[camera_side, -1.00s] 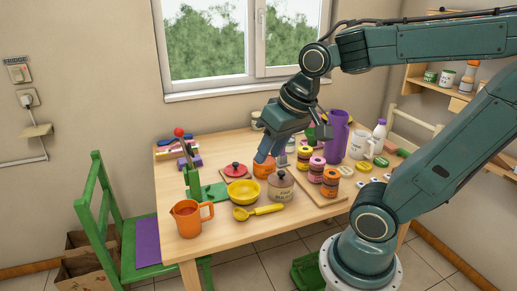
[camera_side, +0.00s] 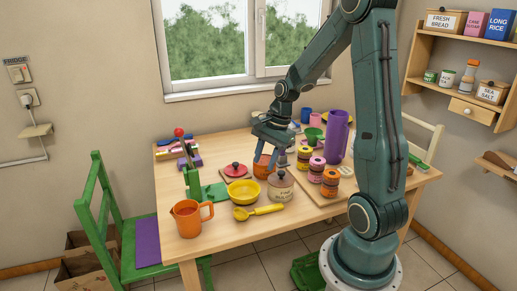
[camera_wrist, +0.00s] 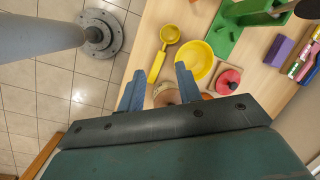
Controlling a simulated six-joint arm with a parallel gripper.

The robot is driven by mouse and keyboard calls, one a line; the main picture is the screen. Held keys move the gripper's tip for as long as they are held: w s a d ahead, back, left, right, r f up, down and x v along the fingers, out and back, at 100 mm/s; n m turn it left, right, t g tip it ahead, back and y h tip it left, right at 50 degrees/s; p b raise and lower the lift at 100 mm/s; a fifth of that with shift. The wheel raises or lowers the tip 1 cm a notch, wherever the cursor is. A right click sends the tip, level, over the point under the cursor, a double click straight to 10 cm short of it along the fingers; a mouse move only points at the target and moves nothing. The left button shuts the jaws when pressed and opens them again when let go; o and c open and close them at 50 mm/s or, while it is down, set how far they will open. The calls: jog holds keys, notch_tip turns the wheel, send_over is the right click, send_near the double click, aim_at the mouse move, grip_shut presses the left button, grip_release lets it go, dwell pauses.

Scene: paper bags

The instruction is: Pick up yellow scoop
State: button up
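The yellow scoop (camera_side: 258,211) lies flat near the table's front edge, its round bowl to the left and its handle pointing right. In the wrist view the scoop (camera_wrist: 157,67) shows beyond the fingertips, beside the yellow bowl. My gripper (camera_side: 271,160) is above the middle of the table, behind the scoop and the beige pot. In the wrist view my gripper (camera_wrist: 159,86) has its two blue fingers spread wide, with nothing held between them.
A yellow bowl (camera_side: 243,193) and a lidded beige pot (camera_side: 281,187) stand just behind the scoop. An orange pitcher (camera_side: 188,217) stands to its left. Stacked jars (camera_side: 330,182) are on a board to the right. Bare table (camera_side: 235,232) lies in front of the scoop.

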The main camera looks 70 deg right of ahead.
jog(key=s+d+f+m+y, duration=0.1)
jog(key=s+d+f+m, duration=0.1)
jog(key=d+f+m, duration=0.5)
notch_tip(320, 180, down, 2)
jog(key=shift+s+d+t, duration=0.15)
jog(key=shift+t, duration=0.15)
send_over(263, 208)
jog(key=s+d, duration=0.1)
jog(key=s, duration=0.1)
jog(key=shift+d+f, duration=0.2)
jog(key=shift+f, duration=3.75)
jog(key=shift+x, duration=2.6)
jog(key=shift+w+a, duration=0.1)
jog(key=shift+w, duration=0.05)
jog(key=shift+f, duration=0.1)
grip_shut()
